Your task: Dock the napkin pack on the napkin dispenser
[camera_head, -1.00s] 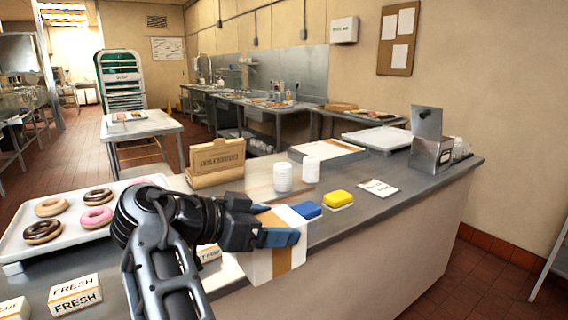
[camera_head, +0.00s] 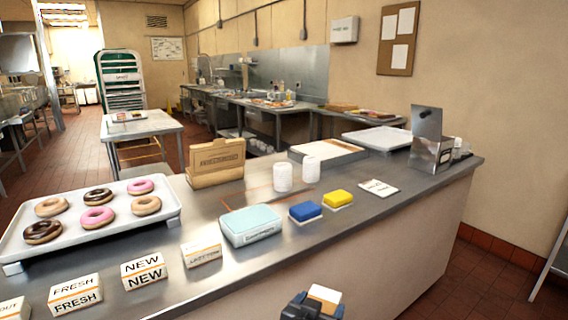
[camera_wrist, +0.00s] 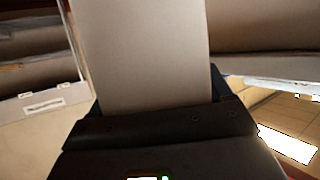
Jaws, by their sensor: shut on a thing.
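The napkin pack (camera_head: 324,293), white with a tan band, shows in small part at the bottom edge of the head view, in front of the counter. My gripper (camera_head: 308,304) is shut on it; most of both is cut off by the frame. In the wrist view the pack (camera_wrist: 145,45) is a broad beige slab rising from between the dark jaws (camera_wrist: 155,112). The napkin dispenser (camera_head: 431,153) is a metal box with a raised lid plate at the far right end of the counter, well apart from my gripper. Its inside is hidden.
The counter (camera_head: 350,222) holds a light-blue case (camera_head: 250,225), a blue sponge (camera_head: 305,211), a yellow sponge (camera_head: 338,199), white cups (camera_head: 283,177), a card (camera_head: 379,188) and a donut tray (camera_head: 118,226). Label blocks (camera_head: 143,269) line the front edge. The floor right of the counter looks clear.

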